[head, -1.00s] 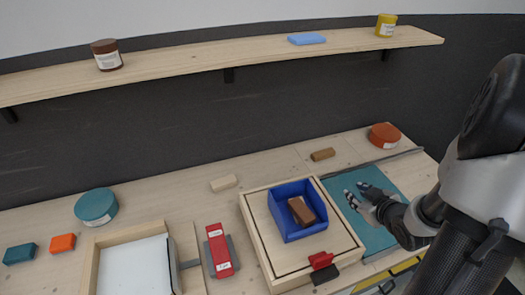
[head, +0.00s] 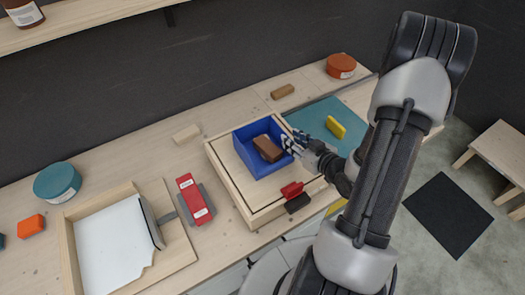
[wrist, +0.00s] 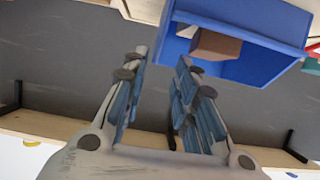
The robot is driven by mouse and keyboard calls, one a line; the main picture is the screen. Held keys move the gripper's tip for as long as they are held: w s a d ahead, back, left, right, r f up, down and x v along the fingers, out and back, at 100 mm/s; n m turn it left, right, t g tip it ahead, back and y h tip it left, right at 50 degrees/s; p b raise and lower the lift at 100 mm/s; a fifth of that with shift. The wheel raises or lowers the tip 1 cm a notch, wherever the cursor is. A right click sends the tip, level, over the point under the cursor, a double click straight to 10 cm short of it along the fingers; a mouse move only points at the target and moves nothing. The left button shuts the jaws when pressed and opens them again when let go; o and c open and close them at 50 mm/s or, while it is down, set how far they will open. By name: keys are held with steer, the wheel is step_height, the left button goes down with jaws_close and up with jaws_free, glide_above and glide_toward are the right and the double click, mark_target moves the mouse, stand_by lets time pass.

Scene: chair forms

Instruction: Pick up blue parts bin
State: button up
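The blue parts bin (head: 248,153) sits on a square wooden board or box in the head view, with a brown block (head: 268,148) inside it. My gripper (head: 291,142) is at the bin's right wall, fingertips close to the rim. I cannot tell if they touch it.
A red clamp-like piece (head: 292,190) is at the wooden box's front edge. A red stapler-like object (head: 195,200) lies left of it. A yellow block (head: 335,127) lies on the teal mat (head: 310,115) to the right. A white-bottomed tray (head: 110,250) is at the left.

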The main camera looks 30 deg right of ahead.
steer(key=x, duration=0.3)
steer(key=shift+w+f, duration=0.1)
steer(key=shift+w, duration=0.05)
steer(key=x, duration=0.1)
steer(key=b+x, duration=0.1)
steer(key=x, duration=0.3)
steer(key=shift+d+f, duration=0.25)
steer(key=shift+f, duration=0.15)
steer(key=shift+c, duration=0.2)
jaws_close()
